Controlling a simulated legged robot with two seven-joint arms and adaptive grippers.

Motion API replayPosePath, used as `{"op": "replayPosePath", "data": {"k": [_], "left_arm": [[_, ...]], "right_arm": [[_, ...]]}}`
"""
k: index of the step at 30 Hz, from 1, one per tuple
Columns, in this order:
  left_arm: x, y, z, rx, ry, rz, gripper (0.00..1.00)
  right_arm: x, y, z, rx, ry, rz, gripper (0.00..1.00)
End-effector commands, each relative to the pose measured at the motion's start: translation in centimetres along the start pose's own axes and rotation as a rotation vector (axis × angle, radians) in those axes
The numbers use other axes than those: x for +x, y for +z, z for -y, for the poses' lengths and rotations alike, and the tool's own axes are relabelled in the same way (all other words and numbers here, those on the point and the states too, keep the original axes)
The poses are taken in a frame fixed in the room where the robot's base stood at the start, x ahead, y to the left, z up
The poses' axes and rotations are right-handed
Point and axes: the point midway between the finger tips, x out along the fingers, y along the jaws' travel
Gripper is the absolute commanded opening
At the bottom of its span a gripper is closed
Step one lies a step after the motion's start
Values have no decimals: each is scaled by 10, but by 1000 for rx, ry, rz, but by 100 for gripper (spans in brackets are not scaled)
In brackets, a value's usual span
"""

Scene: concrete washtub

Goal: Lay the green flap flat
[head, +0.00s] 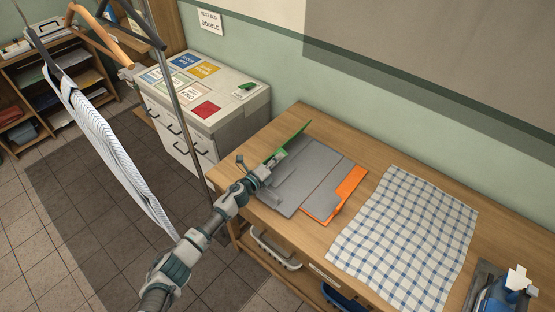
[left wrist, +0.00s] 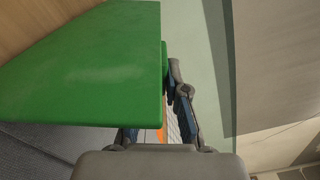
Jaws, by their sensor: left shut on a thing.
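A folding board with grey panels (head: 312,172) lies on the wooden table. Its green flap (head: 291,140) stands tilted up along the far left edge. Its orange flap (head: 348,191) lies at the right side. My left gripper (head: 271,167) is at the green flap's near end, shut on it. In the left wrist view the green flap (left wrist: 85,65) fills the upper left, with its edge running in between my fingers. The fingers partly hide the grip itself. My right gripper is not in view.
A blue and white checked cloth (head: 405,238) lies flat right of the board. A grey and blue object (head: 492,292) stands at the lower right corner. A white drawer cabinet (head: 226,128) stands left of the table. A metal rack with a striped garment (head: 112,143) hangs at left.

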Motion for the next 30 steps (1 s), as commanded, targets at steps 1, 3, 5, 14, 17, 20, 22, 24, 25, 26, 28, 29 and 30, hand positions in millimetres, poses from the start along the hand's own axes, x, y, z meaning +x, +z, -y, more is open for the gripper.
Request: {"op": "replayPosePath", "data": {"k": [1, 3, 5, 14, 17, 20, 22, 24, 25, 26, 28, 29, 30], "left_arm": [[0, -2, -1, -4, 2, -2, 0], [0, -2, -2, -5, 1, -2, 0], [0, -2, -2, -7, 1, -3, 0], [0, -2, -2, -15, 1, -5, 0], [0, -2, -2, -20, 1, -5, 0], [0, -1, -2, -28, 2, -5, 0], [0, 0, -2, -38, 2, -5, 0], [0, 2, -1, -54, 3, -5, 0], [0, 4, -1, -62, 3, -5, 0], [0, 5, -1, -72, 3, -5, 0], [0, 9, 0, -102, 3, -4, 0], [0, 11, 0, -119, 3, -4, 0], [0, 14, 1, -141, 4, -4, 0]], "right_arm": [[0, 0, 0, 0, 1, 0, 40], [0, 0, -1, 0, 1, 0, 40], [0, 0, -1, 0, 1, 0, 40], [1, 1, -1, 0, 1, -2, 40], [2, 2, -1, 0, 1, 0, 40], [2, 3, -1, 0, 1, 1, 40], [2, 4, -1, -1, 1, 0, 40], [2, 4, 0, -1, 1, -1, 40], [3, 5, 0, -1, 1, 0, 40], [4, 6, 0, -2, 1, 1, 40], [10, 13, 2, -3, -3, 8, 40], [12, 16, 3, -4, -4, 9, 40], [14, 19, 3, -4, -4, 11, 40]]}}
